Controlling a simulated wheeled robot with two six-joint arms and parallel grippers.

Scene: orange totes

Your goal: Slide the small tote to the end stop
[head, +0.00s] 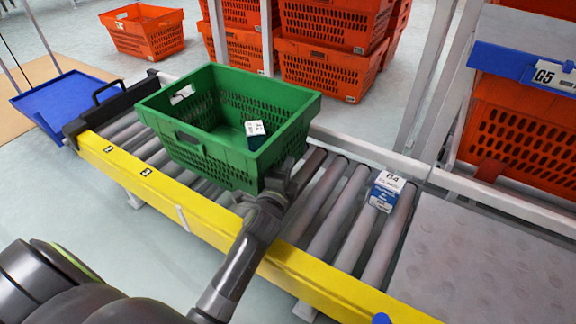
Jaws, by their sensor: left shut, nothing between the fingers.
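The small green tote (185,110) stands upright on the rollers of a conveyor, towards its left part. A small dark item with a white label (256,130) lies inside it. My left gripper (283,174) is shut and empty, at the lower right side of the tote. It looks to be against that wall, but the contact is partly hidden. My right gripper is not in view.
A yellow rail (160,190) runs along the conveyor's near side. A blue and white labelled item (385,190) lies on the rollers to the right, before a grey plate (480,265). Orange totes (325,75) are stacked behind. A blue tray (65,100) stands beyond the left end.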

